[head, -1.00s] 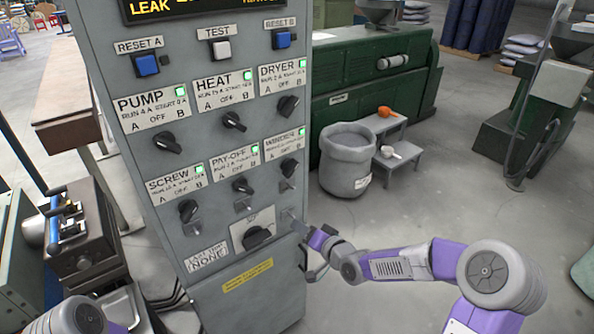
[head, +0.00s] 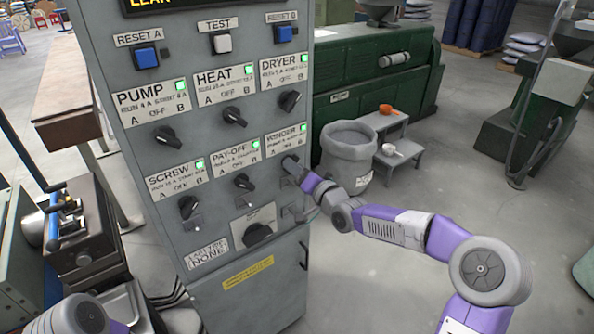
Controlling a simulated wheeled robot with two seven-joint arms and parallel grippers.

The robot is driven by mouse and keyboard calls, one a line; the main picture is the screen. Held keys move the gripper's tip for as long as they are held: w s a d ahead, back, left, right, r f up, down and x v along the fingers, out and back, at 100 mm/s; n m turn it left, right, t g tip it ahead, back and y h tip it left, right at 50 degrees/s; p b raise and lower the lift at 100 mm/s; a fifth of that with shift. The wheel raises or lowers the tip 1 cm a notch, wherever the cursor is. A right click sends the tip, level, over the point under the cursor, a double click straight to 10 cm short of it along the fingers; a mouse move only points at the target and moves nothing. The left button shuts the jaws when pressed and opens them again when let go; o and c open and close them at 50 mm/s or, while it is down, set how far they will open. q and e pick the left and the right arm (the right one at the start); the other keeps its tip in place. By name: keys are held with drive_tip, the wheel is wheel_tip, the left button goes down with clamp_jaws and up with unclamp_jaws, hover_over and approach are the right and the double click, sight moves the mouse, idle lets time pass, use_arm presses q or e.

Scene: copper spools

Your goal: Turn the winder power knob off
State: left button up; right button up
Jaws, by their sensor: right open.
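The winder knob (head: 288,163) is a dark rotary knob at the right end of the lower row on the grey control cabinet, below the WINDER label (head: 287,141). The green lamp (head: 301,129) on that label is lit. My right gripper (head: 296,172) is at the cabinet face, right at the knob and partly covering it. It is open; whether its fingers touch the knob is too small to tell. The knob's exact pointing is hard to read. My left gripper is out of view; only part of that arm shows at the bottom left.
The PAY-OFF knob (head: 244,182) and SCREW knob (head: 188,206) are to the left, and the DRYER knob (head: 290,101) is above. A larger selector knob (head: 257,235) is below. A grey bin (head: 347,153) and a step stool (head: 398,160) stand right of the cabinet.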

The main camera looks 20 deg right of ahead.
clamp_jaws()
idle(0.4)
drive_tip(key=n+b, duration=0.5)
drive_tip(key=n, duration=0.3)
drive_tip(key=shift+f+n+b, duration=0.1)
drive_tip(key=shift+n+b, duration=0.2)
drive_tip(key=shift+b, duration=0.05)
idle(0.5)
